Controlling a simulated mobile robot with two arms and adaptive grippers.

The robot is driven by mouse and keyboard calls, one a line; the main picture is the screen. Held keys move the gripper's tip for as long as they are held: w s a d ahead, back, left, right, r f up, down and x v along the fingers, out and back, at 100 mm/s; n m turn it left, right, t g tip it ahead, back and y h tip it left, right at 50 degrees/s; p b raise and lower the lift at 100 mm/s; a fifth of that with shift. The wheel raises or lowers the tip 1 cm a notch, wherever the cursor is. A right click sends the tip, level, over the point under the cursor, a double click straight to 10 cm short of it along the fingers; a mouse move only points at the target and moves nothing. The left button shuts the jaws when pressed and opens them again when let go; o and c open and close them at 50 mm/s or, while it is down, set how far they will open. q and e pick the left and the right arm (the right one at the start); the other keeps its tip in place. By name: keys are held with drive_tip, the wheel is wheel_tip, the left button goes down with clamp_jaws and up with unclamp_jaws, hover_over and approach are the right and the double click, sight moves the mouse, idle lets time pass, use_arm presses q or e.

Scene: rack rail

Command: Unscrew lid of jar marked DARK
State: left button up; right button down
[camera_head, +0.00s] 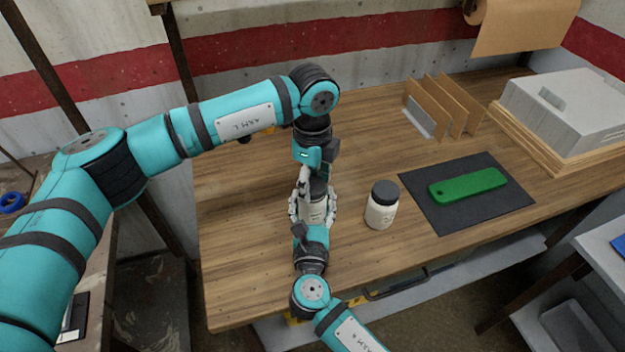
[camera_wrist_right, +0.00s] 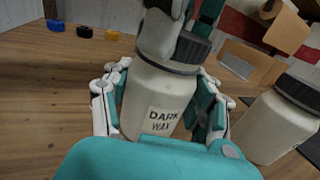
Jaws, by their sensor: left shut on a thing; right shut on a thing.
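The cream jar marked DARK WAX (camera_wrist_right: 158,100) is in the middle of the right wrist view, with a dark grey lid (camera_wrist_right: 190,50) on its top. In the head view the same jar (camera_head: 315,211) is near the table's front, left of a second jar. My right gripper (camera_head: 314,214) is shut on the jar's body from the front, a finger on each side. My left gripper (camera_head: 311,181) reaches down from above and is shut on the lid, partly hiding it. I cannot tell whether the jar's base touches the table.
A similar cream jar with a dark lid (camera_head: 382,205) stands close on the right. Beyond it are a dark mat (camera_head: 440,215) with a green bar (camera_head: 468,185), a cardboard rack (camera_head: 440,108) and a grey block (camera_head: 565,105). The table's left part is mostly clear.

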sight(313, 185)
use_arm(q)
drive_tip(key=shift+r, duration=0.2)
drive_tip(key=shift+r, duration=0.95)
drive_tip(key=shift+r, duration=2)
use_arm(e)
drive_tip(key=shift+c, duration=1.5)
unclamp_jaws()
